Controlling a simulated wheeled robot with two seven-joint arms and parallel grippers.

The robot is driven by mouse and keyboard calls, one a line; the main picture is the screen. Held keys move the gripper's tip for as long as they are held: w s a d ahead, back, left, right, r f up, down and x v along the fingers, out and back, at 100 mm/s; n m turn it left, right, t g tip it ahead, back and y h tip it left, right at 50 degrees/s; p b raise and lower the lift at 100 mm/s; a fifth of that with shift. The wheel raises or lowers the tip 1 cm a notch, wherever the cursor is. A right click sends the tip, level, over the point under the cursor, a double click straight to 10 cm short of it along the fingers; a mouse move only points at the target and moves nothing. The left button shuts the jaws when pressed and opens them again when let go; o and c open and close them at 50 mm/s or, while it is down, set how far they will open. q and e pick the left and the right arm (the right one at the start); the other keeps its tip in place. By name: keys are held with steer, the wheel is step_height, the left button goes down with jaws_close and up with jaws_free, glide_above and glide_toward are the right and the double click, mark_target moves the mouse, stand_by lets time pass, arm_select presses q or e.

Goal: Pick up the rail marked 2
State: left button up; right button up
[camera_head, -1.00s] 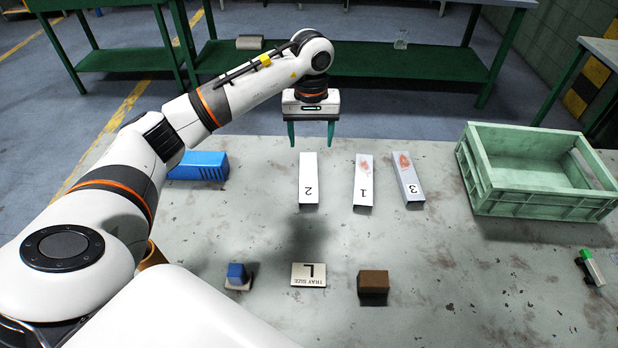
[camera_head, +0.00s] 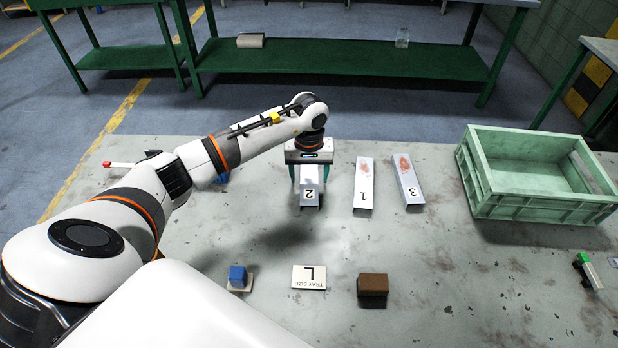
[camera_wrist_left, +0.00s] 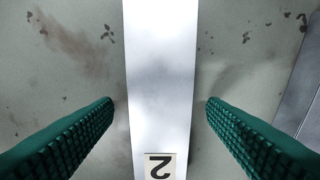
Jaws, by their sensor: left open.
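The white rail marked 2 (camera_head: 309,198) lies on the table under my left gripper, which hides its far part in the head view. In the left wrist view the rail (camera_wrist_left: 159,80) runs lengthwise between the two green fingers, with its 2 label at the bottom edge. My left gripper (camera_head: 309,180) is open, with one finger on each side of the rail; the wrist view shows gaps on both sides (camera_wrist_left: 160,122). The rail marked 1 (camera_head: 363,186) and the rail marked 3 (camera_head: 408,181) lie to the right. My right gripper is not in view.
A green crate (camera_head: 545,208) stands at the right. A tray-size sign marked L (camera_head: 309,277), a blue block (camera_head: 238,276) and a brown block (camera_head: 373,286) are at the front. A blue object is partly hidden behind my left arm. The table between the rails and the sign is clear.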

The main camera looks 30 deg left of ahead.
arm_select(q)
steer(key=shift+f, duration=0.5)
steer(key=c, duration=1.1)
